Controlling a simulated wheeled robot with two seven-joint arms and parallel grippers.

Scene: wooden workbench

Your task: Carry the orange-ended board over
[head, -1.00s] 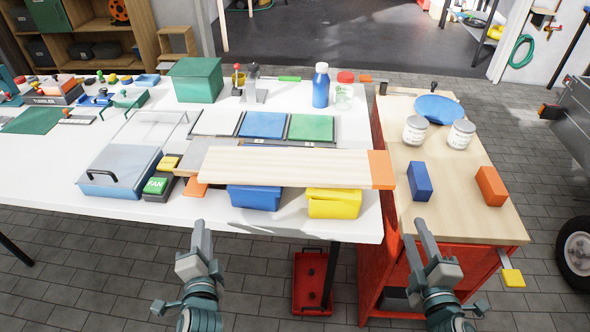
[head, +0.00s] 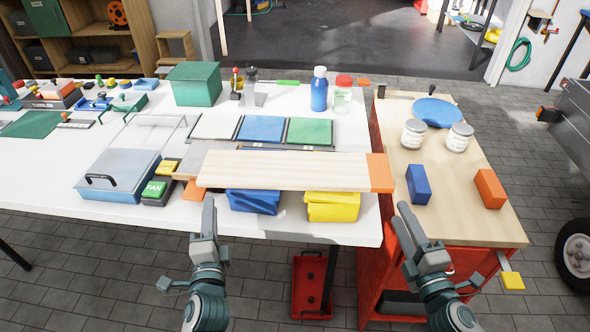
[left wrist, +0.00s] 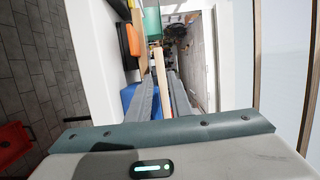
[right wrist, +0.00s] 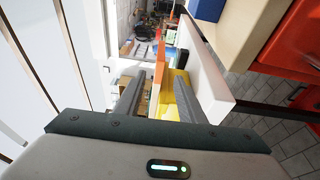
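The pale wooden board (head: 285,171) lies flat across the front of the white bench, above the blue and yellow bins. Its orange end (head: 380,172) points right. My left gripper (head: 209,208) is in front of the board's left part, apart from it. In the left wrist view the board (left wrist: 160,68) shows beyond my slightly parted, empty fingers. My right gripper (head: 404,212) is in front of and right of the orange end, also apart. In the right wrist view its fingers (right wrist: 158,98) are wide open and empty, with the orange end (right wrist: 160,66) beyond between them.
The blue bin (head: 253,201) and yellow bin (head: 332,206) sit under the board's front edge. A lidded box (head: 120,175) is at left. A wood-topped red cabinet (head: 455,215) stands at right, with a blue block (head: 418,184), an orange block (head: 489,188) and two cans.

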